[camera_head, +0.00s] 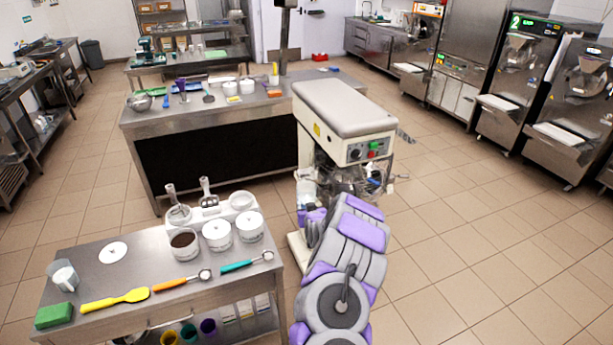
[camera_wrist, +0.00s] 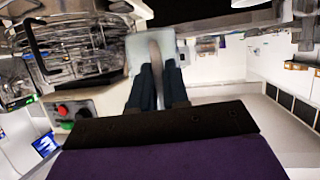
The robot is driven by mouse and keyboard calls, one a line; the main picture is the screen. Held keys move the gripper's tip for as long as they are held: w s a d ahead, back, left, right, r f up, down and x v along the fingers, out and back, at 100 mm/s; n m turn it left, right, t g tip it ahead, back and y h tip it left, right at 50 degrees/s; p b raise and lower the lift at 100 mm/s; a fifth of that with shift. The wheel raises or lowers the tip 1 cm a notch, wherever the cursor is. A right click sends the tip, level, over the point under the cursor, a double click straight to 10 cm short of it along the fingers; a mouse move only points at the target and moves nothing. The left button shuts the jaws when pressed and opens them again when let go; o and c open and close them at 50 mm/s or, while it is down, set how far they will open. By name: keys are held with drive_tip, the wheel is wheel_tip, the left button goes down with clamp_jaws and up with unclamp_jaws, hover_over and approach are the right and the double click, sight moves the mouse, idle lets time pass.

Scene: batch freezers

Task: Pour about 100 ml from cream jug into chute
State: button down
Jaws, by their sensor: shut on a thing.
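My gripper (camera_wrist: 158,85) is shut on the handle of a pale, translucent jug, the cream jug (camera_wrist: 138,58), in the wrist view. The jug's contents cannot be made out. In the head view the jug (camera_head: 306,188) shows as a small pale shape at the left side of the mixer (camera_head: 345,115), beyond my purple and grey arm. The mixer's bowl and wire guard (camera_wrist: 75,52) are close beside the jug, to its left in the wrist view. I cannot clearly pick out the chute; the guard area is cluttered and partly hidden in the head view.
A steel table (camera_head: 75,240) at front left holds white tubs, scoops, a yellow spatula (camera_head: 115,300), a green sponge (camera_head: 54,315) and a clear measuring cup (camera_head: 64,278). A longer bench (camera_head: 140,118) stands behind the mixer. The tiled floor to the right is clear.

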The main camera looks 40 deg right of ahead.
drive_tip(key=shift+d, duration=0.3)
idle(0.7)
